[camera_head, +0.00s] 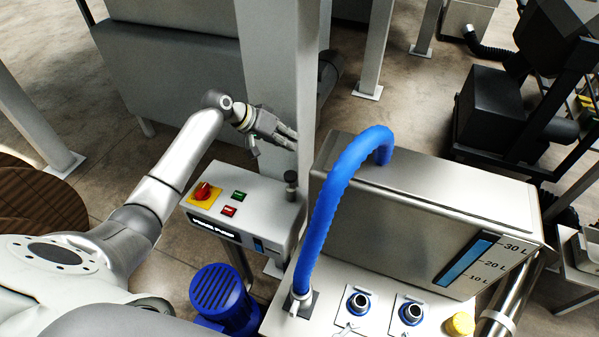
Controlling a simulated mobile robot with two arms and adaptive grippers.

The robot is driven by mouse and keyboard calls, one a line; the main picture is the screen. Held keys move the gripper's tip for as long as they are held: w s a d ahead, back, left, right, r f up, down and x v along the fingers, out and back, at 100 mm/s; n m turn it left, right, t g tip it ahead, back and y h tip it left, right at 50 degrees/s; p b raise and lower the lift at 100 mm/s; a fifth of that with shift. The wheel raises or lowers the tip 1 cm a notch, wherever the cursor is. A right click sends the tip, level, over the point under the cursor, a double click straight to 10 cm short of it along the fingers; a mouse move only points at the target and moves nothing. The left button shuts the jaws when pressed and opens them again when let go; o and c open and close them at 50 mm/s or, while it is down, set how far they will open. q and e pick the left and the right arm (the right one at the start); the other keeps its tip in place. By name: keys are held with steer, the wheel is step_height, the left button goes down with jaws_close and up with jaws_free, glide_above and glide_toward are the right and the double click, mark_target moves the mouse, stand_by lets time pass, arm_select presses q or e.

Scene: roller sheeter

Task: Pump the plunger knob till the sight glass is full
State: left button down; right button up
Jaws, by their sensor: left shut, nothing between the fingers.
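A dark plunger knob (291,177) stands upright on the right end of a grey pump box (262,200). My left gripper (291,138) is shut and empty, above and just behind the knob in the picture, apart from it. A small narrow window with blue in it (258,245), perhaps the sight glass, is on the box's front; its level is too small to read. A larger blue level gauge (468,261) marked 10, 20 and 30 L is on the steel tank (400,215). My right gripper is not in view.
The box carries a red rotary switch (203,192) on yellow, a green button (239,196) and a red button (229,211). A thick blue hose (325,210) arches right of the knob. A grey post (275,70) stands close behind my gripper. A blue motor (222,295) sits below.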

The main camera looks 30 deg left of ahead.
arm_select(q)
steer(key=shift+s+a+r, duration=0.1)
steer(key=shift+s+a, duration=0.05)
steer(key=b, duration=0.7)
glide_above(290, 172)
step_height(290, 172, down, 8)
steer(key=shift+f, duration=0.1)
steer(key=shift+a+f, duration=0.1)
steer(key=shift+f, duration=0.25)
stand_by(1.0)
steer(key=shift+f+b, duration=0.3)
steer(key=shift+f, duration=0.1)
